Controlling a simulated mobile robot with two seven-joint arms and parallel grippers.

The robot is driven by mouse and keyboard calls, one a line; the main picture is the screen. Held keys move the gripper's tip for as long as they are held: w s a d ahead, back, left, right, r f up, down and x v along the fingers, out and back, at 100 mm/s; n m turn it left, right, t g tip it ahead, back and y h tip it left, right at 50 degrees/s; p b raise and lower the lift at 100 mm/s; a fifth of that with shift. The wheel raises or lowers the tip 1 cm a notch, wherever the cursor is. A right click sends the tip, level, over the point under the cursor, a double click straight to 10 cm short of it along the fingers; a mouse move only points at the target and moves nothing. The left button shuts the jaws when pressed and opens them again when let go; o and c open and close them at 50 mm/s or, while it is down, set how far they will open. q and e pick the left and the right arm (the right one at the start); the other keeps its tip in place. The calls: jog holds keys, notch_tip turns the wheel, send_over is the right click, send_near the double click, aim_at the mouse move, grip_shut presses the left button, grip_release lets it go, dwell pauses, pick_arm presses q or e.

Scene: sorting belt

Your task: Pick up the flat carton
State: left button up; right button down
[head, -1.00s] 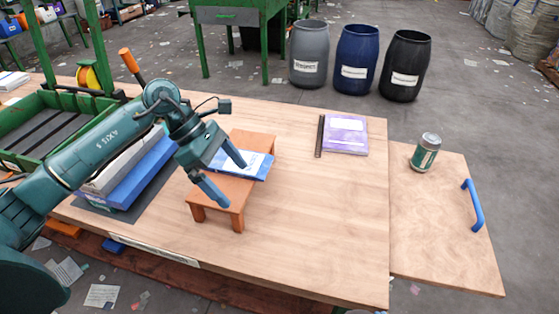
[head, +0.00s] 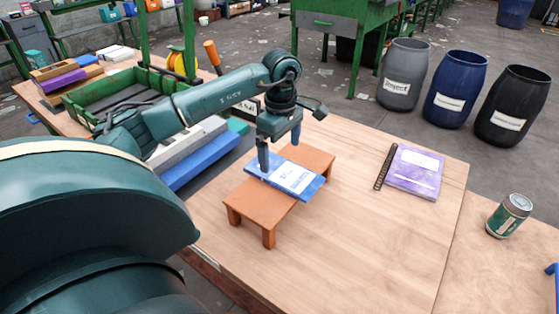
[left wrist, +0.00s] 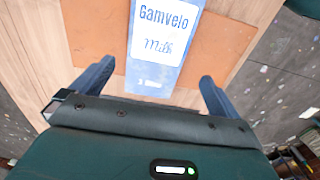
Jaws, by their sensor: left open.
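The flat carton (head: 297,177) is thin and blue with a white label. My right gripper is not in view.
A blue box (head: 205,160) and a green crate (head: 100,92) are to the left. Grey, blue and black barrels stand behind.

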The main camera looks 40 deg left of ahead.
aim_at(282, 171)
pick_arm(q)
jog(key=shift+w+f, duration=0.15)
jog(key=shift+f, duration=1.35)
jog(key=shift+w+f, duration=0.15)
jog(key=shift+f, duration=1.35)
jog(key=shift+c, duration=0.4)
jog(key=c, duration=0.8)
